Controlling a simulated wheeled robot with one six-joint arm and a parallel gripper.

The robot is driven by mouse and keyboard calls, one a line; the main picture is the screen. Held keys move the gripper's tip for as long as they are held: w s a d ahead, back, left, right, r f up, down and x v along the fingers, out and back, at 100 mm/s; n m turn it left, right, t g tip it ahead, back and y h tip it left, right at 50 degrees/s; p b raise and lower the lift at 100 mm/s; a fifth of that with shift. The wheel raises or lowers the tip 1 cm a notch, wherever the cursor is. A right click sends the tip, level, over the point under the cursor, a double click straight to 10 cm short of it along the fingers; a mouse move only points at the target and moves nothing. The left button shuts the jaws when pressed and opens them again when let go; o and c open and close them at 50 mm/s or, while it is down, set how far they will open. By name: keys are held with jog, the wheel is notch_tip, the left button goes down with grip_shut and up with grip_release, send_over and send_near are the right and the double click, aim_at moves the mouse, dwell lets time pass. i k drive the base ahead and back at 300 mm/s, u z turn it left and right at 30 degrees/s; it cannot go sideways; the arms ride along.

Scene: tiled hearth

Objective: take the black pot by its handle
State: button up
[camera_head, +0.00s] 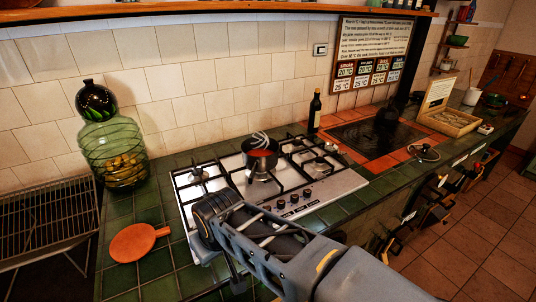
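A small dark pot (260,159) with something red in it stands on the gas hob (325,188), near its middle. Wisps like steam show above it. I cannot make out its handle clearly. My arm reaches in from the lower right, in front of the hob. My gripper (206,240) is at the hob's near left corner, apart from the pot, to its lower left. Its fingers are mostly hidden by my wrist, so I cannot tell whether it is open or shut.
A dark bottle (314,110) stands behind the hob. A black kettle-like vessel (387,119) is on the dark cooktop (352,138) to the right. Green tiles between board and hob are clear.

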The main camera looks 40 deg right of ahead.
aim_at(256, 160)
jog(key=z, duration=0.95)
jog(key=k, duration=0.45)
jog(key=u, duration=0.25)
jog(key=i, duration=0.45)
jog(key=u, duration=0.05)
